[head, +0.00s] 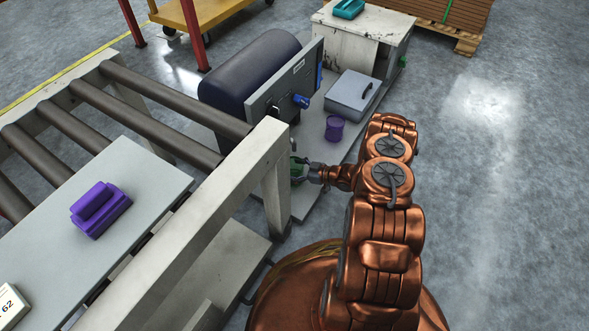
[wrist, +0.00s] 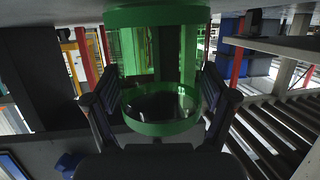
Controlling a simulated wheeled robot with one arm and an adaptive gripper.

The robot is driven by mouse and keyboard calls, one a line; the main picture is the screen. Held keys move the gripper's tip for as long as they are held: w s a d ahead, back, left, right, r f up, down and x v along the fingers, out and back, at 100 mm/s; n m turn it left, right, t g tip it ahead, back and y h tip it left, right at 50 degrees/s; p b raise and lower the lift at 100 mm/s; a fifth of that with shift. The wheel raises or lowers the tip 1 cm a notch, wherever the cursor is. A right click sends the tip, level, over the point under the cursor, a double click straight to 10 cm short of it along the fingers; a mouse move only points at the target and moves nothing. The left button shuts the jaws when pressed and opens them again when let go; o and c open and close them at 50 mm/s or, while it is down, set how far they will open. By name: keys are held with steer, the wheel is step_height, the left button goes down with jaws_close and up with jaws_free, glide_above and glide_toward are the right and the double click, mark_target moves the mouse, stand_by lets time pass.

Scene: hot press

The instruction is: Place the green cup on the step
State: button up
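The green cup (head: 297,167) is small and partly hidden in the head view, beside the conveyor frame's leg and over the low grey platform (head: 303,203), which looks like the step. In the wrist view the cup (wrist: 160,127) fills the middle, with green rims and see-through walls. My gripper (head: 303,170) has one finger on each side of the cup and appears shut on it; the fingers also show in the wrist view (wrist: 160,100). I cannot tell whether the cup touches the platform.
A purple cup (head: 334,128) stands on the platform near a grey lidded box (head: 351,95). A dark cylinder machine (head: 250,75) with a grey panel is behind. The roller conveyor (head: 150,125) and its leg (head: 277,185) stand close on the left. Open floor lies right.

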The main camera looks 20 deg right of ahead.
steer(key=shift+o, duration=1.1)
steer(key=shift+r, duration=0.15)
